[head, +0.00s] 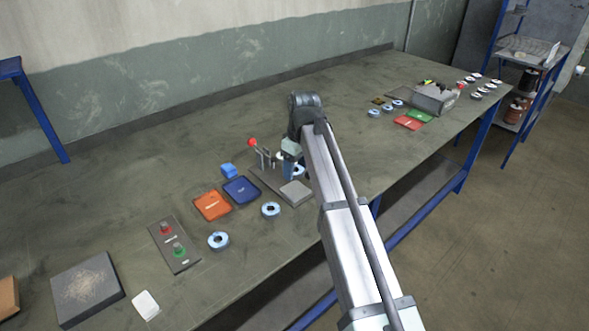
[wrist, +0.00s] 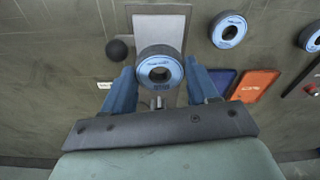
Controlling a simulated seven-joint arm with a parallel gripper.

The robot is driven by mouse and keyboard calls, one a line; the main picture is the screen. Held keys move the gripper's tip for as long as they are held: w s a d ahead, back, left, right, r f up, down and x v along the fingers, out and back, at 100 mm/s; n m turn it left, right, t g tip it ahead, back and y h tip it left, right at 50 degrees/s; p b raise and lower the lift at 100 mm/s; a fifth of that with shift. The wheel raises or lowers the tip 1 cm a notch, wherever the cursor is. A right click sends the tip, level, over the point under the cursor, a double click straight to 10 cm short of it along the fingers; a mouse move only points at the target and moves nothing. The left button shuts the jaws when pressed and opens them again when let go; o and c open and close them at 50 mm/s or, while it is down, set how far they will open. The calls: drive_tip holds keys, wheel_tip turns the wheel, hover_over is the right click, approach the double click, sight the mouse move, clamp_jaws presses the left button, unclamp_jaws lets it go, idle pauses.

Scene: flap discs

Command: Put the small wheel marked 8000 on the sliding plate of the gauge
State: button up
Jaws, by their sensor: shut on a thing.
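My gripper (wrist: 161,84) is shut on a small dark wheel with a blue face (wrist: 143,70), seen between its two blue fingers in the wrist view. The print on the wheel is too small to read. In the head view my gripper (head: 291,168) is over the gauge (head: 265,181), and the arm partly hides the held wheel. The gauge's light grey plate (head: 296,193) shows in front of the gripper; it also shows in the wrist view (wrist: 160,24), beyond the wheel. I cannot tell whether the wheel touches the gauge.
Two loose blue-faced wheels (head: 270,210) (head: 218,241) lie left of the gauge. A red-knobbed lever (head: 252,142) stands by the gauge. A button panel (head: 174,245) lies further left.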

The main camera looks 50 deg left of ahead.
sight(295, 189)
drive_tip(key=shift+f, duration=2.25)
drive_tip(key=shift+f, duration=0.65)
drive_tip(key=o, duration=1.2)
drive_tip(key=shift+w, duration=0.15)
drive_tip(key=shift+c, duration=0.2)
drive_tip(key=shift+w, duration=0.1)
drive_tip(key=shift+a+r, duration=0.1)
drive_tip(key=shift+r, duration=0.7)
drive_tip(key=shift+s+r, duration=0.2)
drive_tip(key=shift+r, duration=2.5)
